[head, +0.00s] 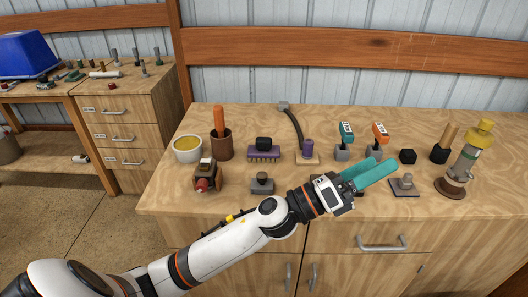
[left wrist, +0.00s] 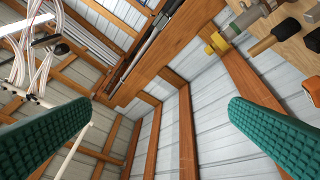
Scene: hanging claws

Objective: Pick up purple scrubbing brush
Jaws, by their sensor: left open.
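The purple scrubbing brush (head: 263,154) stands on the wooden counter in the head view, with a black knob on top and bristles below. My left gripper (head: 371,174) reaches over the counter's front part, to the right of the brush and apart from it. Its teal fingers point right. In the left wrist view the two fingers (left wrist: 158,125) stand wide apart with nothing between them. The brush does not show in the left wrist view. My right gripper is not in view.
Around the brush are a brown cup (head: 222,146), a grey weight-like block (head: 262,183), a purple-topped hose stand (head: 308,151) and a cream bowl (head: 188,149). A yellow-capped device (head: 466,165) stands at the right. The counter's front left corner is clear.

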